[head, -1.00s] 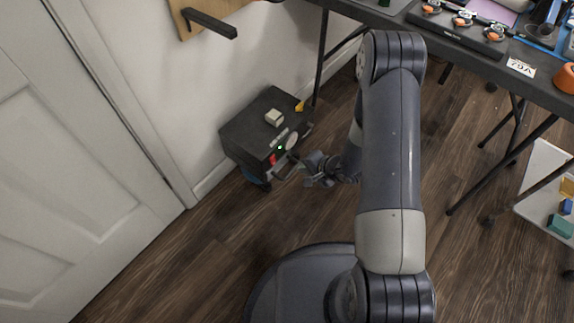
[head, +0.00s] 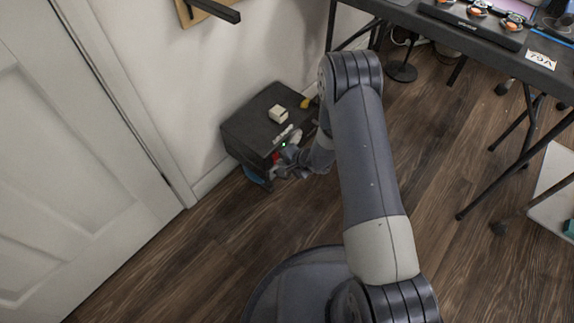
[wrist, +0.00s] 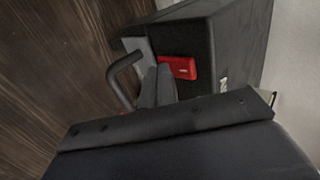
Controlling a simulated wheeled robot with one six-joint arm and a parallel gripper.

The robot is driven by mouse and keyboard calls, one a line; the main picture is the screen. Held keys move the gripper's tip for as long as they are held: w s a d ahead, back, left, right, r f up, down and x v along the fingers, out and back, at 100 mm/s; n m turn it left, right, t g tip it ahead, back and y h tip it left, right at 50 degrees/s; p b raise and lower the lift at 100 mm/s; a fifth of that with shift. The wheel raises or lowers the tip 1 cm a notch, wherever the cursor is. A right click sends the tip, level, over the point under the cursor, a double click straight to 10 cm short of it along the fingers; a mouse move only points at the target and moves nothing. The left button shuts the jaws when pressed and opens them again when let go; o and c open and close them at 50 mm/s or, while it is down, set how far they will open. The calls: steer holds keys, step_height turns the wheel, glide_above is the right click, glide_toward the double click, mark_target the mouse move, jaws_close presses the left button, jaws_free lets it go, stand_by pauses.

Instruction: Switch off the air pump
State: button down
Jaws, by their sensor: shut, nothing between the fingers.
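The air pump is a dark box (head: 247,123) on the floor against the wall in the head view. In the head view my gripper (head: 284,168) is at the pump's front, partly hidden by my wrist.
A small pale block (head: 278,114) lies on top of the pump. A white door (head: 75,170) is at left and a dark worktable (head: 480,45) at upper right. Floor in front is clear.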

steer(key=shift+w+a, duration=0.1)
steer(key=shift+a, duration=0.05)
stand_by(0.4)
steer(key=shift+r+p, duration=0.75)
steer(key=shift+r, duration=0.1)
steer(key=shift+f, duration=0.1)
